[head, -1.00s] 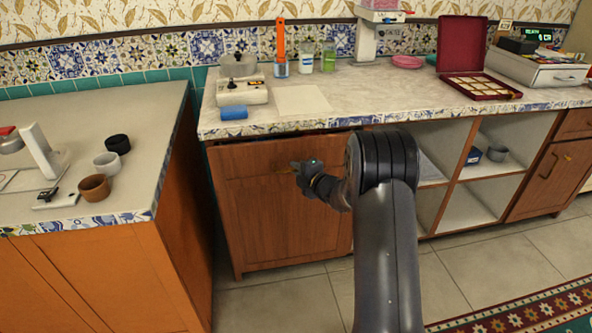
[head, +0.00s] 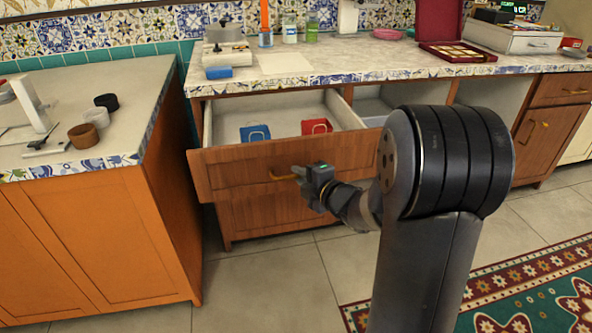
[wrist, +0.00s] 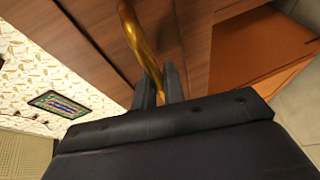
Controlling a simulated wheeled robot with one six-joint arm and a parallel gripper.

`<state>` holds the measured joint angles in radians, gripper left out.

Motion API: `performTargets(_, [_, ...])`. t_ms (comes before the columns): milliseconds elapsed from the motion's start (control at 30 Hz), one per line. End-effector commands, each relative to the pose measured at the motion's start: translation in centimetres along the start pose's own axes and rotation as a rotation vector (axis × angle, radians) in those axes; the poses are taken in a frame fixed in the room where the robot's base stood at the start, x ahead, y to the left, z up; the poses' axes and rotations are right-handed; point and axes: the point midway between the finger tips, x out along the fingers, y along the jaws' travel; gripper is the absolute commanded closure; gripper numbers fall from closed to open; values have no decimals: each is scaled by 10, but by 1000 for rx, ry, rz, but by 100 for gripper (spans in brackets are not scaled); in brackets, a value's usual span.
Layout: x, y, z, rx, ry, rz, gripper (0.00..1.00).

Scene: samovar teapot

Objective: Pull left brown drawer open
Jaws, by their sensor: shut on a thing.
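The left brown drawer (head: 240,168) stands well out from the cabinet under the counter. Its pale inside shows, with a blue item (head: 255,132) and a red item (head: 317,127) lying in it. My gripper (head: 302,174) is at the drawer front, shut on the brass handle (head: 284,177). In the wrist view the handle (wrist: 138,40) runs down between the two fingers of my gripper (wrist: 160,82). The fingertips' exact contact is hard to see.
An orange-brown counter unit (head: 110,235) stands close on the left. The tiled floor (head: 270,285) in front is clear, with a patterned rug (head: 500,290) at right. Open shelves are partly behind my arm.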

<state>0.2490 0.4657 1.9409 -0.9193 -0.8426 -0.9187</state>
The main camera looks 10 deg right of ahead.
Motion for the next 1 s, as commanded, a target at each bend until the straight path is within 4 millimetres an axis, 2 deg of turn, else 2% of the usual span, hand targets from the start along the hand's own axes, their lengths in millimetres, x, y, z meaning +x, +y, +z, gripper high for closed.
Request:
performTargets(100, [-17, -6, -6, 0, -2, -1, 100])
performTargets(300, [-34, -10, -14, 1, -1, -3, 100])
performTargets(800, [-40, -10, -16, 2, -1, -4, 100])
performTargets(833, [-40, -10, -16, 2, -1, -4, 88])
performTargets(1000, [-40, -10, -16, 1, -1, -2, 75])
